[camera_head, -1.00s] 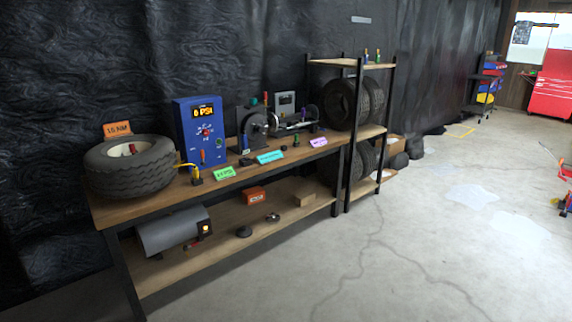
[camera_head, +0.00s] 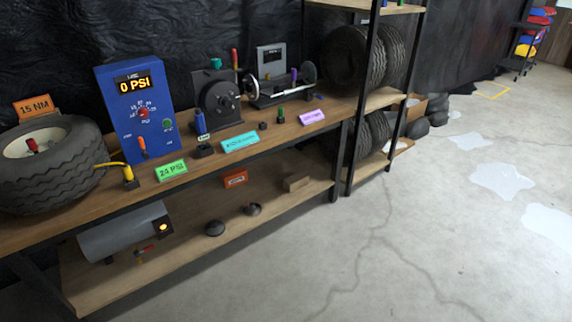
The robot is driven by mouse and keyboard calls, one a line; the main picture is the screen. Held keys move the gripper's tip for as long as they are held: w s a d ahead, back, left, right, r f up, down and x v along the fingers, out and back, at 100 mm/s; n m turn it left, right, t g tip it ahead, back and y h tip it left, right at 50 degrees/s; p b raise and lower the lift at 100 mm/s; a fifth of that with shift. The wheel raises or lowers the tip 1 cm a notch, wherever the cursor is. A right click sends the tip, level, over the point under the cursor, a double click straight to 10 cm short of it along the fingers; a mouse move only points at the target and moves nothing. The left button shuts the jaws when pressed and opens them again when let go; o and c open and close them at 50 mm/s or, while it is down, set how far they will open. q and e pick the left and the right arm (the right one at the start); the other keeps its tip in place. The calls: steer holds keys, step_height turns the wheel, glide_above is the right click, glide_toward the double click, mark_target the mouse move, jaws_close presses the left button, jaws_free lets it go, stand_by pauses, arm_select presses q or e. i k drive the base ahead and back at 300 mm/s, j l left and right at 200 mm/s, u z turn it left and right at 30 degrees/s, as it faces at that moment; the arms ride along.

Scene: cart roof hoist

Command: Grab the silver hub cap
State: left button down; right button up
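On the lower shelf of the workbench lie two small round caps. The one further back (camera_head: 253,209) looks shiny and greyish with dark parts, and may be the silver hub cap. The nearer one (camera_head: 215,228) is a dark grey dome. They lie apart, and both are too small to make out well. Neither of my grippers shows in the head view.
The workbench (camera_head: 262,151) carries a tire (camera_head: 60,175), a blue inflator box (camera_head: 140,120) and several tools. Its lower shelf (camera_head: 185,262) also holds a grey tank (camera_head: 122,235), an orange box (camera_head: 235,179) and a cardboard block (camera_head: 297,183). The floor (camera_head: 400,260) in front is clear.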

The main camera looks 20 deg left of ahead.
mark_target(251, 210)
steer(key=i+l+u, duration=0.1)
steer(key=i+u, duration=0.3)
steer(key=i+l+u, duration=0.25)
steer(key=i+u, duration=0.15)
steer(key=i, duration=0.15)
